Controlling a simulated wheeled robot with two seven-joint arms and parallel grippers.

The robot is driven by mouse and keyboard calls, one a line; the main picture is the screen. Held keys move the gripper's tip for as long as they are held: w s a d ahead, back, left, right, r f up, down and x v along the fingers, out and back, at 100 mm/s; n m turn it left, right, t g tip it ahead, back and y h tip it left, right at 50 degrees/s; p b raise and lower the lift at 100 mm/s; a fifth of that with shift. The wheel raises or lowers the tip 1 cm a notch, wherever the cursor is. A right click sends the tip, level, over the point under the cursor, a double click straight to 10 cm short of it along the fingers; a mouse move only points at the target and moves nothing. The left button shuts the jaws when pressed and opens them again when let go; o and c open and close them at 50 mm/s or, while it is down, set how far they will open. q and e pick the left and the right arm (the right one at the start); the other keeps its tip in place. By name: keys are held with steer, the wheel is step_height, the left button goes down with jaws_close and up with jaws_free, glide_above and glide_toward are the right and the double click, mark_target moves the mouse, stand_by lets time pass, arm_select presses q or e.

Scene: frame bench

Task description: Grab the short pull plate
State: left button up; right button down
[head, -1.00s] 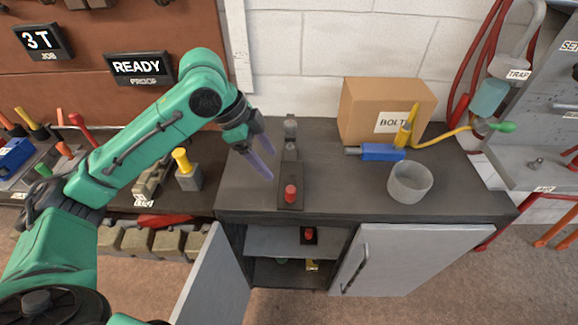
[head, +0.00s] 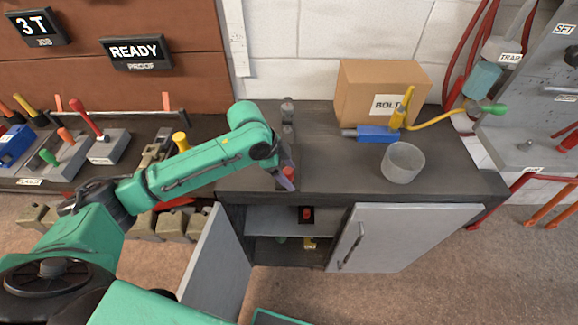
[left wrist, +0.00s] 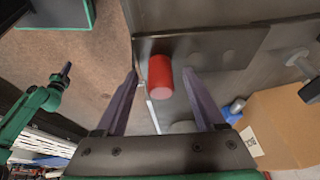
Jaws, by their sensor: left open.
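A dark plate with a red knob lies on the bench top. The red knob (left wrist: 160,76) and the dark plate (left wrist: 215,50) show in the left wrist view. My left gripper (head: 291,184) is open just above the plate, its fingers on either side of the knob in the left wrist view (left wrist: 160,72). In the head view the gripper partly hides this knob. A second dark plate with a red knob (head: 306,214) sits on the shelf in the open cabinet. I cannot tell which plate is the short one. My right arm shows small in the left wrist view; its jaws are unclear.
Behind the plate stands a grey fitting (head: 288,112). A cardboard box (head: 350,95), a blue and yellow tool (head: 378,134) and a grey cup (head: 403,163) stand to the right. The front right bench top is clear.

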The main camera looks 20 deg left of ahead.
arm_select(q)
jaws_close()
stand_by(1.2)
steer(key=shift+w+r, duration=0.15)
